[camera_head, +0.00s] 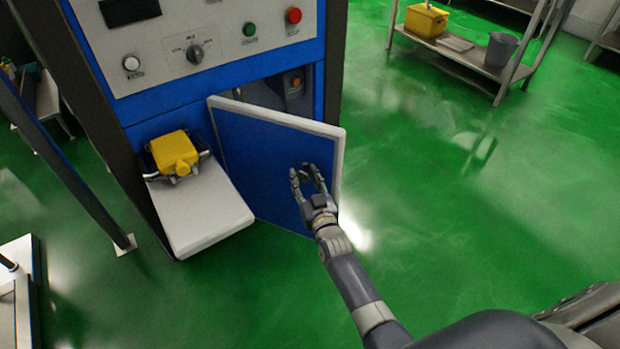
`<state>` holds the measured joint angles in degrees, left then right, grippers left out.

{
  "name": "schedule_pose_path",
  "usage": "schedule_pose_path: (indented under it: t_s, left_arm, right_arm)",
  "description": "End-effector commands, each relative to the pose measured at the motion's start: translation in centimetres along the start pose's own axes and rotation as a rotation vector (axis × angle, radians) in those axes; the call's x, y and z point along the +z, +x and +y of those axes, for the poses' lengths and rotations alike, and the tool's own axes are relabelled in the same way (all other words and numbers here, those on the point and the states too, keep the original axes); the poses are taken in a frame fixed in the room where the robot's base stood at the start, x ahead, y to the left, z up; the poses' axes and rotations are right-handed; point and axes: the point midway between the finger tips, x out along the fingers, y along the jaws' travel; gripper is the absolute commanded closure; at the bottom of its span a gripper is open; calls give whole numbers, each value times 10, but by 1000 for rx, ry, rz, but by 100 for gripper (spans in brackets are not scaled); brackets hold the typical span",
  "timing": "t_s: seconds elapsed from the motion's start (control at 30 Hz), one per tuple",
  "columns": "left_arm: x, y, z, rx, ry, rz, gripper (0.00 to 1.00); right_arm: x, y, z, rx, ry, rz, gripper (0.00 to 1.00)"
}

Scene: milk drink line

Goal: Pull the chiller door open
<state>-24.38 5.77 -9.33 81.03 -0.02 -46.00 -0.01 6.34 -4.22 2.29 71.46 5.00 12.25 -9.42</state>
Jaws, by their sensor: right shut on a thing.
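The chiller door (260,160) is a blue panel with a pale edge on the front of the blue and white machine. It stands partly open, swung outward, with a dark gap behind its top edge. My right gripper (304,174) is at the door's outer face, towards its right side, and is shut on the door. The exact part it grips is hidden by the fingers. My left gripper is out of view.
A white shelf (210,212) juts out left of the door, with a yellow block (175,152) in a holder above it. A rack (460,56) with a yellow container (426,20) and a grey bucket (500,49) stands back right. The green floor (450,200) right of the door is clear.

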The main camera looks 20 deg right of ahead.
Motion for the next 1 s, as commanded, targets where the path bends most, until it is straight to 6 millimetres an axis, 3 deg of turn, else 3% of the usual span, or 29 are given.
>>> schedule_pose_path:
  t_s: [0.03, 0.47, 0.5, 0.57, 1.0]
  left_arm:
    - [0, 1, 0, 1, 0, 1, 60]
    - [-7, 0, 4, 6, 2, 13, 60]
    - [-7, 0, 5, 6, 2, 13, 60]
    - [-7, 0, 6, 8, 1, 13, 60]
    - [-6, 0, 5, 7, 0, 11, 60]
  right_arm:
    - [-4, 3, -16, -23, 4, 3, 100]
    - [-5, 4, -17, -24, 3, 4, 100]
    - [-5, 4, -17, -24, 3, 4, 56]
    - [-5, 4, -17, -23, 4, 5, 43]
    - [-5, 4, -15, -22, 3, 7, 43]
